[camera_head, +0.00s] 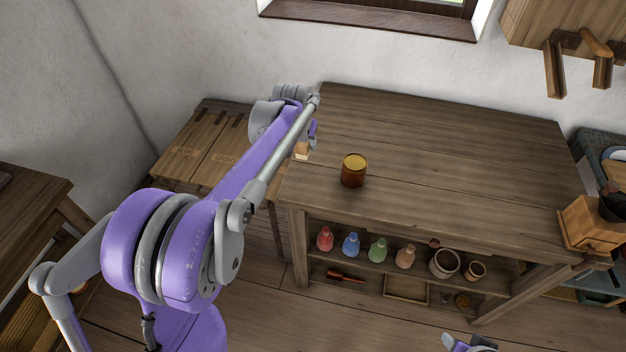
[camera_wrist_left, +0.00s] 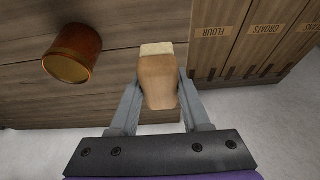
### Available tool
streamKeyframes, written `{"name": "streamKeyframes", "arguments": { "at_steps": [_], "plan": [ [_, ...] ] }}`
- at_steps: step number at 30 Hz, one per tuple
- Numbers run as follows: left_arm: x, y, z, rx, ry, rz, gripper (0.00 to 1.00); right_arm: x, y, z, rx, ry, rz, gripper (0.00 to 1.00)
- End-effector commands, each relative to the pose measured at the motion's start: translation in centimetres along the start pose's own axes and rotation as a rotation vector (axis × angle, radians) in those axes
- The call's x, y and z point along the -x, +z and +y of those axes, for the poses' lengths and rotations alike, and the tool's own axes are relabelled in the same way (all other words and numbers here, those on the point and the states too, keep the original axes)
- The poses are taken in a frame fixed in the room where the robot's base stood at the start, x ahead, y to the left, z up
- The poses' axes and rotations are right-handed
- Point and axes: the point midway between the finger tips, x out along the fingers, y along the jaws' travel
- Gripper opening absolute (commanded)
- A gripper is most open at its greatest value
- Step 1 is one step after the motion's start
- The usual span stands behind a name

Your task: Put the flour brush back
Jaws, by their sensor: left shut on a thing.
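The flour brush shows in the left wrist view as a wooden block (camera_wrist_left: 158,80) with a pale, cream end (camera_wrist_left: 157,48). My left gripper (camera_wrist_left: 160,90) is shut on its wooden body, one finger on each side. In the head view, the brush (camera_head: 301,153) shows small and pale at the table's left edge, below my left gripper (camera_head: 312,132), which is partly hidden by its arm. I cannot tell whether the brush touches the table. Part of what seems to be my right gripper (camera_head: 470,343) shows at the bottom edge, cut off.
An amber jar (camera_head: 354,170) stands on the wooden table (camera_head: 440,150), right of the brush. A lidded bin chest (camera_head: 205,150) stands left of it, with FLOUR (camera_wrist_left: 213,31) and GROATS labels. The shelf below holds several coloured bottles (camera_head: 377,250) and pots. Much of the tabletop is clear.

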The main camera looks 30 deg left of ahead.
Motion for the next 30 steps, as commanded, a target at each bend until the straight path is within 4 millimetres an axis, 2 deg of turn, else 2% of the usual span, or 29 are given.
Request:
{"name": "streamKeyframes", "arguments": {
  "at_steps": [4,12,20,25,30],
  "plan": [
    [0.2,0.1,0.0,0.000,0.000,0.000,0.00,0.2,-0.2,0.0,0.000,0.000,0.001,0.50],
    [-4.1,2.0,0.1,0.000,0.000,0.000,0.00,-0.1,0.1,0.0,0.000,0.000,0.000,0.50],
    [-6.2,2.9,0.1,0.000,0.000,0.000,0.00,-0.2,0.1,0.0,0.000,0.000,-0.001,0.50],
    [-8.4,3.8,0.1,0.000,0.000,0.000,0.00,-0.3,0.3,0.0,0.000,0.000,-0.002,0.50],
    [-8.7,3.9,0.1,0.000,0.000,0.001,0.00,-0.3,0.3,0.0,0.000,0.000,-0.002,0.50]
  ]
}}
